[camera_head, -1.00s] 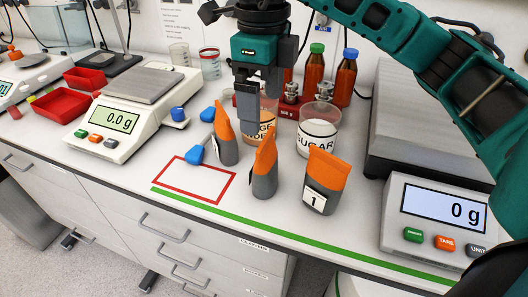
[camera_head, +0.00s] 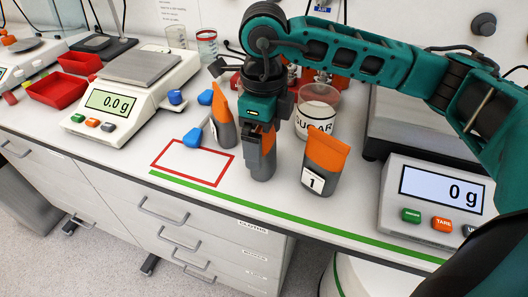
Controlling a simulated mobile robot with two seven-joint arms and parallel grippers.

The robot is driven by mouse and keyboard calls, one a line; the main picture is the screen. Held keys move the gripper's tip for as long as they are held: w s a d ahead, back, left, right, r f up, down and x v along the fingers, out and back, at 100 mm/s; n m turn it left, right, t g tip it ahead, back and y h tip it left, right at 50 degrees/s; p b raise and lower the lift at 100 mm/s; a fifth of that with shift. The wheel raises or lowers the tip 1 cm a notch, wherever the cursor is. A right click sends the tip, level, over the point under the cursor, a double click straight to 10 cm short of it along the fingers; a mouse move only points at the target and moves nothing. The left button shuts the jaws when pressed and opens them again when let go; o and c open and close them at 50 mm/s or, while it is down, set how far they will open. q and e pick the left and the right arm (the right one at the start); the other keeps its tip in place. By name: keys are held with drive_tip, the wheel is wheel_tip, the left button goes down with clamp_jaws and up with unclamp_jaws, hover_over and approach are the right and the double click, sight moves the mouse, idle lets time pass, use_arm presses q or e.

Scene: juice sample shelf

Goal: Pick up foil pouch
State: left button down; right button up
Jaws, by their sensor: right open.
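Three foil pouches with orange tops and dark grey bottoms stand on the white bench. The middle pouch (camera_head: 261,167) is directly below and partly behind my right gripper (camera_head: 258,150), whose fingers reach down around its orange top. My right gripper is open, and whether its fingers touch the pouch is hidden. The left pouch (camera_head: 222,120) stands just behind, near the blue scoop. The right pouch (camera_head: 322,165) carries a white label with "1". My left gripper is not in view.
Scales stand left (camera_head: 112,118) and right (camera_head: 436,205). Blue scoops (camera_head: 192,138) lie near the left pouch. A green line marks the bench front.

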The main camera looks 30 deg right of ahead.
drive_tip(key=shift+f, duration=0.5)
drive_tip(key=c, duration=1.1)
drive_tip(key=shift+c, duration=0.7)
drive_tip(key=shift+r, duration=0.15)
